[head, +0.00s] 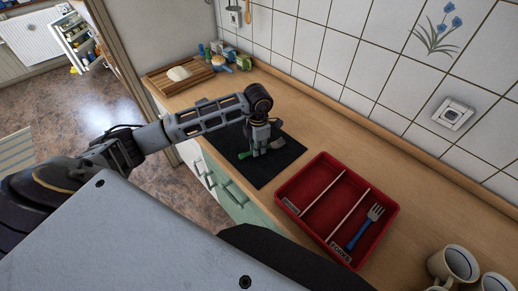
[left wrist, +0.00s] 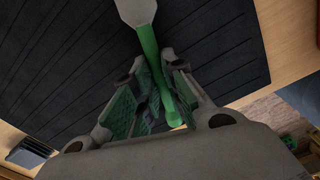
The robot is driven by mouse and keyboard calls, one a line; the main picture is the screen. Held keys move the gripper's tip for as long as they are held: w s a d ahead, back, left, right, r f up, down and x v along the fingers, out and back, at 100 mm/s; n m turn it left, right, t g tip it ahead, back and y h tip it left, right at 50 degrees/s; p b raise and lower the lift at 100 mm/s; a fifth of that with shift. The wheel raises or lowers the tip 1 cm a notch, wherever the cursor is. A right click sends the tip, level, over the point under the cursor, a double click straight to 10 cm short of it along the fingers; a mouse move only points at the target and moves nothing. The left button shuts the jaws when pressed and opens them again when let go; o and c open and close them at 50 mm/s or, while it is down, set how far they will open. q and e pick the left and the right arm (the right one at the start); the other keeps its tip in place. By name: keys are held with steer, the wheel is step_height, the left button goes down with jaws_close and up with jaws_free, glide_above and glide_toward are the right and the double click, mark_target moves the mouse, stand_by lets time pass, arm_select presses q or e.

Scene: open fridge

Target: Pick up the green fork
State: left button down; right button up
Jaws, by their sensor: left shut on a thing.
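The green fork (head: 246,155) is at the black ribbed mat on the counter. In the left wrist view its green handle (left wrist: 149,46) runs between the fingers of my left gripper (left wrist: 160,75), and its grey head (left wrist: 135,10) is cut off by the top edge. My left gripper (head: 260,150) points down over the mat and is shut on the handle. I cannot tell whether the fork touches the mat. My right gripper is not in view.
The black mat (head: 283,172) lies left of a red divided tray (head: 322,178). A blue-handled fork (head: 366,226) lies in the tray's right compartment. White mugs (head: 453,264) stand at the lower right. A wooden board (head: 178,77) and small items are at the far left.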

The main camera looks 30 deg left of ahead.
arm_select(q)
step_height(320, 180, up, 10)
steer(key=b, duration=0.1)
steer(key=shift+f+b, duration=0.25)
steer(key=shift+b, duration=0.05)
steer(key=shift+s+f, duration=0.1)
stand_by(0.9)
